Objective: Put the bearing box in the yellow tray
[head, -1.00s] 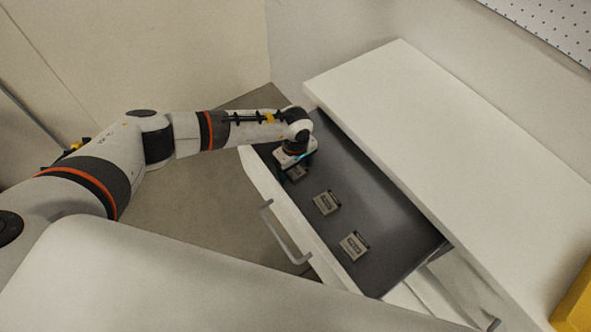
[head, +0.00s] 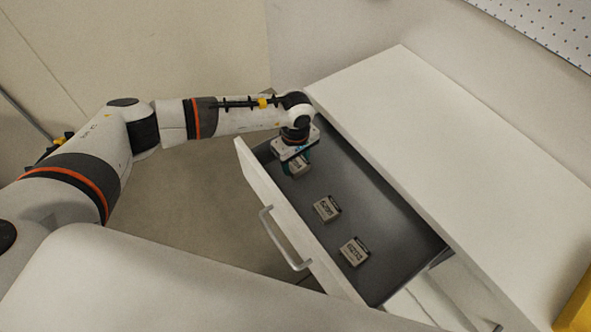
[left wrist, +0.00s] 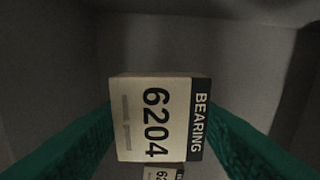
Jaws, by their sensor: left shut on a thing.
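Three small beige bearing boxes with dark edges are in the open drawer. The far bearing box (head: 299,168) is under my left gripper (head: 296,167) and partly hidden by it. In the left wrist view this bearing box (left wrist: 155,118) reads "6204 BEARING" and sits between the green fingers, which are shut on it. The middle box (head: 327,208) and the near box (head: 354,251) lie apart on the drawer floor. A yellow thing (head: 577,310), perhaps the yellow tray, shows only in part at the lower right edge. My right gripper is not in view.
The open drawer (head: 395,225) has a dark floor, a white front and a grey handle (head: 284,240). The white cabinet top (head: 450,150) beside it is clear. A perforated board (head: 540,28) is on the back wall.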

